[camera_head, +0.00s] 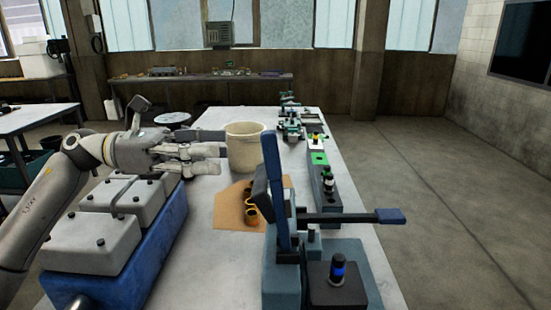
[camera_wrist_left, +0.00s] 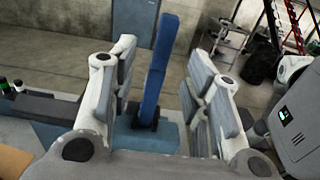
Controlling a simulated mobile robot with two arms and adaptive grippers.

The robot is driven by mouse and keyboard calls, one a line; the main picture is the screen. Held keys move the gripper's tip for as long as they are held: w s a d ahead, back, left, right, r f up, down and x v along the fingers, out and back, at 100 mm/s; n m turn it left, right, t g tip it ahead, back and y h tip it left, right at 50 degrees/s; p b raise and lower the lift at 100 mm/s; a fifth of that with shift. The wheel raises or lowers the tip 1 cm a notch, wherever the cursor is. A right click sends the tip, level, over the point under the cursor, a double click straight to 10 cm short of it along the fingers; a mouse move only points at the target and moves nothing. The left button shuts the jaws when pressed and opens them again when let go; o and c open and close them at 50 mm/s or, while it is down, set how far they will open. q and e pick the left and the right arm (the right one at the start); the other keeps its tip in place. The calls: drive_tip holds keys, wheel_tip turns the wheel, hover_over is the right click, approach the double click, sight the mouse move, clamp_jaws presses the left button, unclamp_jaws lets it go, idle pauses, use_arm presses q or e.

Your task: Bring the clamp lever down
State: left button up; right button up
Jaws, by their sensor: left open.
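A clamp fixture (camera_head: 285,275) stands at the front of the white bench. Its long blue lever (camera_head: 271,170) stands nearly upright, leaning slightly. A dark horizontal arm with a blue grip (camera_head: 390,215) sticks out to the right from the same fixture. My left gripper (camera_head: 222,159) is open and empty, to the left of the blue lever and apart from it. In the left wrist view the blue lever (camera_wrist_left: 156,65) shows upright between the two spread fingers, beyond them. My right gripper is not in view.
A blue crate-like block with grey lids (camera_head: 125,270) lies below my left arm. A beige pot (camera_head: 244,150) stands behind the gripper. A brown board (camera_head: 228,210) with dark rings lies left of the fixture. Small fixtures line the bench's right side.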

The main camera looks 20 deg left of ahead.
sight(263, 151)
use_arm(q)
drive_tip(key=p+x, duration=0.1)
drive_tip(key=x, duration=0.2)
drive_tip(key=p+x, duration=0.2)
drive_tip(key=x, duration=0.1)
drive_tip(key=p+x, duration=0.2)
drive_tip(key=x, duration=0.1)
drive_tip(key=shift+s+d+r, duration=0.15)
drive_tip(key=shift+d+r, duration=0.15)
drive_tip(key=shift+d+f, duration=0.1)
drive_tip(key=shift+d, duration=0.4)
clamp_jaws()
